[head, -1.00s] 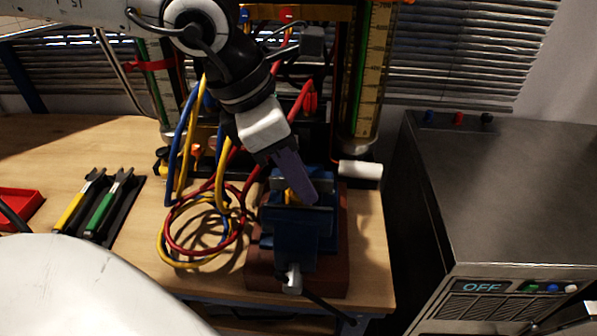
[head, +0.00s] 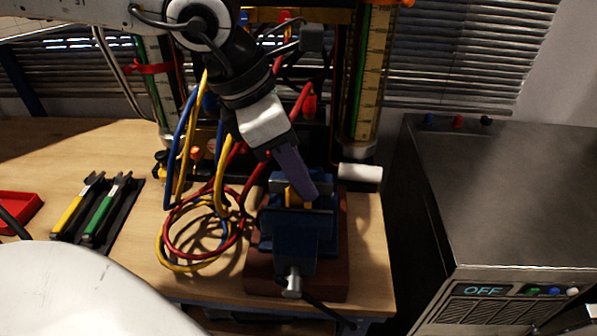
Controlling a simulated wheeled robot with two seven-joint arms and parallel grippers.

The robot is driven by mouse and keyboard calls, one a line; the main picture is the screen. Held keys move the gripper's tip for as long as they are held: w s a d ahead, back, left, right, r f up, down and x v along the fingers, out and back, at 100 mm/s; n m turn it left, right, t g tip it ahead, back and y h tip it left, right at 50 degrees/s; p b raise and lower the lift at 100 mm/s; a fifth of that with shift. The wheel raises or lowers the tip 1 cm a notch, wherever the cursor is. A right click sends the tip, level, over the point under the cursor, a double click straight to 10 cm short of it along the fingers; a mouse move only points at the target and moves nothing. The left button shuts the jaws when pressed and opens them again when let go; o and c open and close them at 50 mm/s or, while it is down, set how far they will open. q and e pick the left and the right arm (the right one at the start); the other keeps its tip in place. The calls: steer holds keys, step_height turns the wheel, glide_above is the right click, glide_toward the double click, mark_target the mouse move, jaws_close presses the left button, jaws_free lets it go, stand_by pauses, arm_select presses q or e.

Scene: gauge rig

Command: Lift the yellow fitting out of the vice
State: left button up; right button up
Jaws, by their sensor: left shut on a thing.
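The blue vice (head: 297,238) stands on a reddish-brown block (head: 338,255) at the front right of the wooden bench. The yellow fitting (head: 290,197) shows as a small patch between the vice jaws. My left gripper (head: 302,192) reaches down from above, with its purple-grey finger at the vice. It is shut on the yellow fitting, and the finger hides much of it. I cannot tell whether the fitting is clear of the jaws. My right gripper is not in view.
Red, yellow and blue hoses (head: 205,235) lie coiled left of the vice. A gauge rig with upright tubes (head: 367,80) stands behind. A grey machine (head: 510,190) reading OFF is at the right.

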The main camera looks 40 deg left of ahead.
arm_select(q)
steer(key=shift+r, duration=0.15)
steer(key=shift+r+p, duration=1.25)
steer(key=shift+r, duration=0.7)
steer(key=shift+r+p, duration=1.35)
steer(key=shift+r, duration=0.9)
steer(key=shift+f, duration=0.15)
